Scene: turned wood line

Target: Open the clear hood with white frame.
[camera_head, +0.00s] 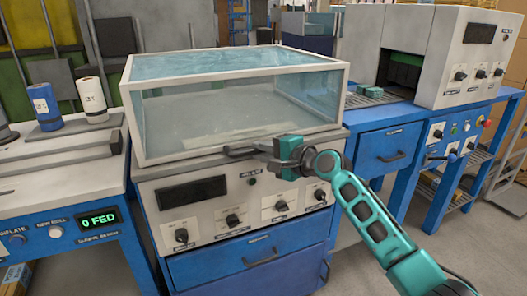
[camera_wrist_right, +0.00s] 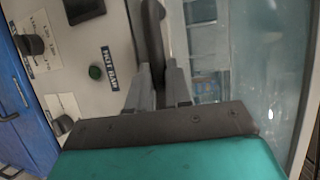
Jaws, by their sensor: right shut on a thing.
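The clear hood with white frame (camera_head: 235,105) sits down on top of the grey machine and looks closed. Its dark handle (camera_head: 240,151) runs along the lower front edge. My right gripper (camera_head: 277,157) is at the right part of this handle, its arm coming in from the lower right. In the right wrist view, the two grey fingers (camera_wrist_right: 160,84) are shut on the dark handle (camera_wrist_right: 153,35), one on each side. The hood's clear pane (camera_wrist_right: 225,60) shows to the right of them. My left gripper is not in view.
Below the hood is the machine's front panel (camera_head: 235,205) with several black knobs and a dark display. A blue bench with a white box machine (camera_head: 440,55) stands at the right. A counter with rolls (camera_head: 92,98) is at the left.

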